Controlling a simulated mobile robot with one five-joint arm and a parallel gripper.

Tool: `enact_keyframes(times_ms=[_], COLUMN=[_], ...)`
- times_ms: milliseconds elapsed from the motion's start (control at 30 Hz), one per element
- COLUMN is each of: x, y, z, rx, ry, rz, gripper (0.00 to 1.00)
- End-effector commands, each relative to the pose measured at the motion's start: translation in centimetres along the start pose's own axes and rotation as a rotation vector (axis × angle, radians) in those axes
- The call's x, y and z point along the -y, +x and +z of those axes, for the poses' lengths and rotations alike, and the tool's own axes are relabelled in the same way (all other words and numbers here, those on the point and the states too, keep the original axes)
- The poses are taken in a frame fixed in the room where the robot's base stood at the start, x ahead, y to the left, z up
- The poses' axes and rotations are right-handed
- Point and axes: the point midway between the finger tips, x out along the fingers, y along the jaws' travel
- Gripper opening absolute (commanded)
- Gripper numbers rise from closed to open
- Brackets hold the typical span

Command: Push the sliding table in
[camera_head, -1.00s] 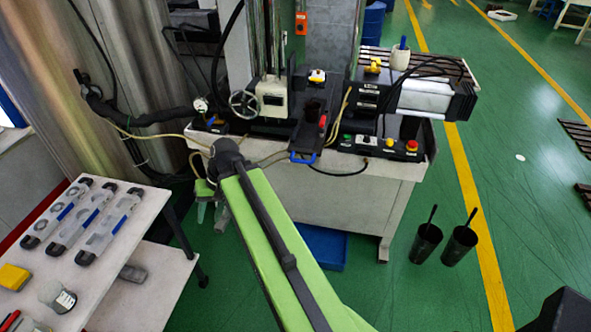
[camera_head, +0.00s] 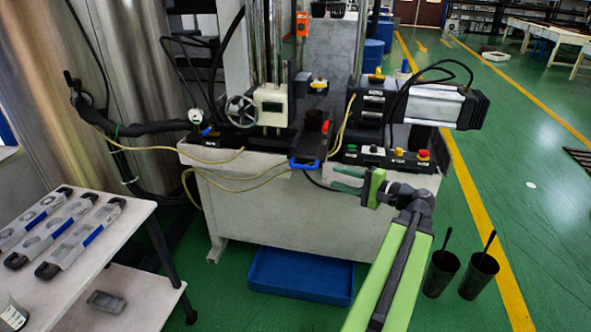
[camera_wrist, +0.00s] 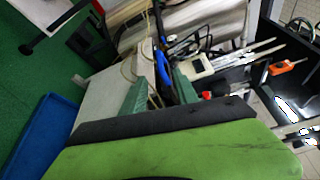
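The sliding table (camera_head: 306,147) is a dark plate on the machine bench, jutting towards me over the front edge. Its blue handle (camera_head: 305,164) is at the near end and also shows in the wrist view (camera_wrist: 162,66). A dark cup (camera_head: 313,120) and a red part sit on the plate. My gripper (camera_head: 334,179) is to the right of the handle and a little lower in the head view, apart from it. Its green fingers are spread with nothing between them. In the wrist view the handle appears beyond the gap between the fingertips (camera_wrist: 160,90).
A control box (camera_head: 395,158) with buttons sits at the bench's front right, close to my gripper. A yellow hose (camera_head: 225,175) hangs across the bench front. A blue bin (camera_head: 300,275) lies below. Two black buckets (camera_head: 442,272) stand right. A white side table (camera_head: 120,235) is left.

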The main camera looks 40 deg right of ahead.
Motion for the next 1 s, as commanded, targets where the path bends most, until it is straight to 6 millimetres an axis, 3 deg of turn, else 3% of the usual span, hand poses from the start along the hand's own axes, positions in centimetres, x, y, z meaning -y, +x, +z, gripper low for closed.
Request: enact_keyframes(times_ms=[600, 800, 1000], x=[-0.2, -0.1, -0.1], y=[14.3, 16.4, 16.6], z=[0.0, 0.0, 0.0], rx=[0.003, 0.000, -0.001], ry=[0.000, 0.000, 0.000], rz=[0.003, 0.003, 0.002], gripper=[0.36, 0.36, 0.36])
